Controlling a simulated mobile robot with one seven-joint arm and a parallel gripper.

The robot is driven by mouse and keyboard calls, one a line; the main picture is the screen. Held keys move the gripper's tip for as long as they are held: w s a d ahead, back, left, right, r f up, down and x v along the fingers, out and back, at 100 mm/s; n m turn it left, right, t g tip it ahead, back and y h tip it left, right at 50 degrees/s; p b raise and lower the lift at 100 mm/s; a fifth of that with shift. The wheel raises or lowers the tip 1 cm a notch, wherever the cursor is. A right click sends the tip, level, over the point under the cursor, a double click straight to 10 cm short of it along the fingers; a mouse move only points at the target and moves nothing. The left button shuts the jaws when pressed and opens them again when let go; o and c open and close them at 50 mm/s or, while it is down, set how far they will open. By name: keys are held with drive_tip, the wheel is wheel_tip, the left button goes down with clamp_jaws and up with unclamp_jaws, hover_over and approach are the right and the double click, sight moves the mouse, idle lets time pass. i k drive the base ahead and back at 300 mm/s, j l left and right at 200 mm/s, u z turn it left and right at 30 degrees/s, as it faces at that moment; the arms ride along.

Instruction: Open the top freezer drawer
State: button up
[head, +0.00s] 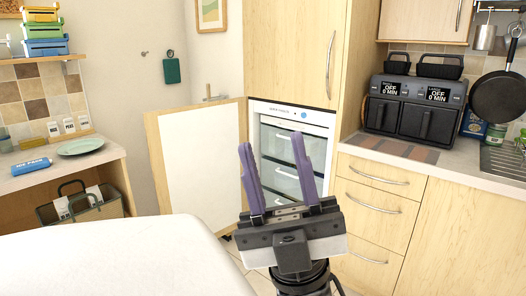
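The freezer (300,115) is built into a tall wooden cabinet, and its door (203,155) stands open to the left. Inside, translucent drawers with pale handles are stacked. The top drawer (272,142) looks shut; its right part is hidden behind my gripper. A lower drawer (281,181) shows between my fingers. My gripper (271,150) has two purple fingers pointing up, with a clear gap between them. It is open and empty, in front of the freezer in the picture. How far it is from the top drawer's handle I cannot tell.
A white surface (120,260) fills the lower left foreground. Wooden drawers with metal handles (378,175) stand right of the freezer, under a counter with a black air fryer (415,108). A shelf unit with a green plate (80,146) is at left.

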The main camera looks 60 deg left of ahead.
sight(317, 165)
drive_tip(key=u, duration=1.65)
drive_tip(key=i, duration=0.9)
drive_tip(key=i+z, duration=0.1)
drive_tip(key=i, duration=0.8)
drive_tip(key=i+j, duration=0.1)
drive_tip(key=i, duration=0.8)
drive_tip(key=i+j+z, duration=0.1)
drive_tip(key=i, duration=0.8)
drive_tip(key=k+l, duration=0.15)
drive_tip(key=k, duration=0.25)
drive_tip(key=k+l, duration=0.1)
drive_tip(key=k, duration=0.35)
drive_tip(key=k+l+z, duration=0.1)
drive_tip(key=k, duration=0.3)
